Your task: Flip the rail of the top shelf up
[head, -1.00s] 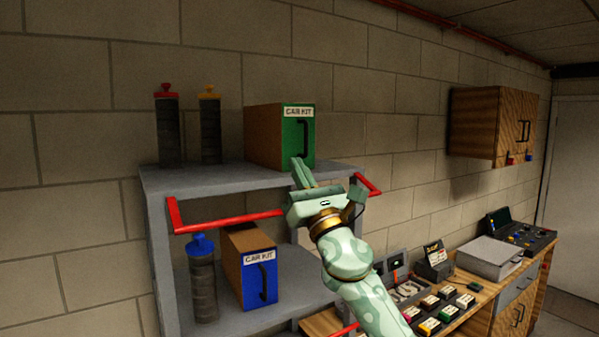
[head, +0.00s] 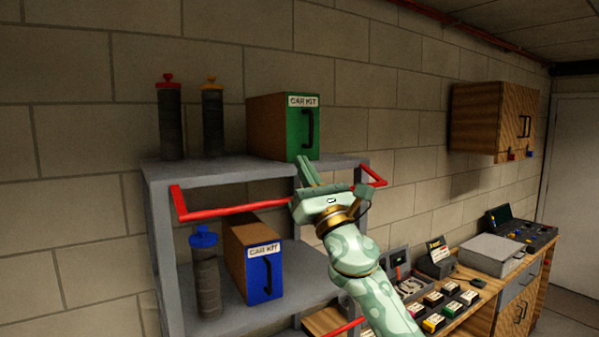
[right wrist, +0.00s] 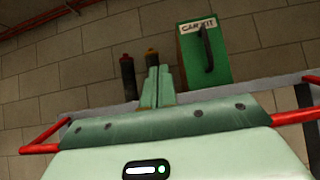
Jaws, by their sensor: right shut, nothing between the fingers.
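The red rail (head: 230,211) of the top shelf (head: 215,174) sticks out in front of the shelf, its front bar lower than the shelf surface. In the right wrist view, its left part (right wrist: 45,136) and right part (right wrist: 296,117) show, while the middle is hidden by my gripper. My right gripper (head: 307,170) is shut and empty, fingers pointing up toward the shelf's front edge. Its hand covers part of the rail in the head view; I cannot tell whether they touch. Its fingers also show in the right wrist view (right wrist: 156,82). My left gripper is not in view.
A green-fronted car kit box (head: 303,130), a red-topped bottle (head: 170,122) and a yellow-topped bottle (head: 212,125) stand on the top shelf. A blue-fronted box (head: 264,275) and blue-topped bottle (head: 206,280) are below. A workbench (head: 480,300) is at right.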

